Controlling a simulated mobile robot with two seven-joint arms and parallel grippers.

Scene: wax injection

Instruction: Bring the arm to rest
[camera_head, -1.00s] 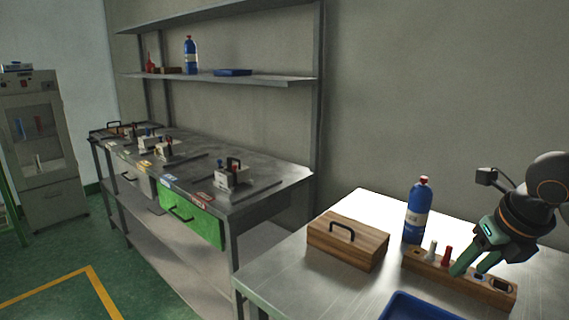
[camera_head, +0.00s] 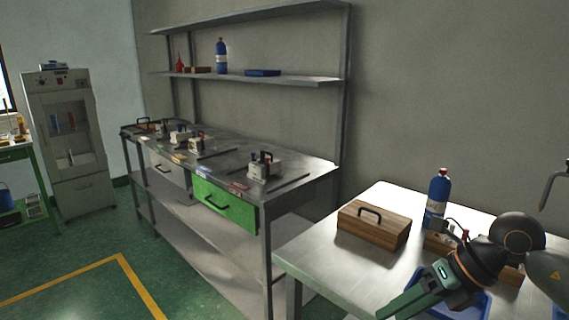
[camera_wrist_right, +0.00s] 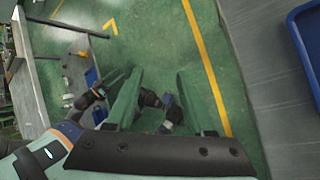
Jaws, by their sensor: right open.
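My right arm comes in at the lower right of the head view, and its gripper (camera_head: 396,306) points down and left over the near side of the metal table (camera_head: 318,256). In the right wrist view the two green fingers of this gripper (camera_wrist_right: 158,76) stand apart with nothing held between them. Green floor and some dark parts, which I cannot make out clearly, show beyond them. My left gripper is not seen in the head view.
A wooden box with a black handle (camera_head: 373,227) and a blue bottle (camera_head: 437,196) stand on the table. A blue tray (camera_head: 478,303) and a wooden rack (camera_head: 437,243) lie partly behind my arm. A workbench with a green drawer (camera_head: 225,205) stands left; the floor between is open.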

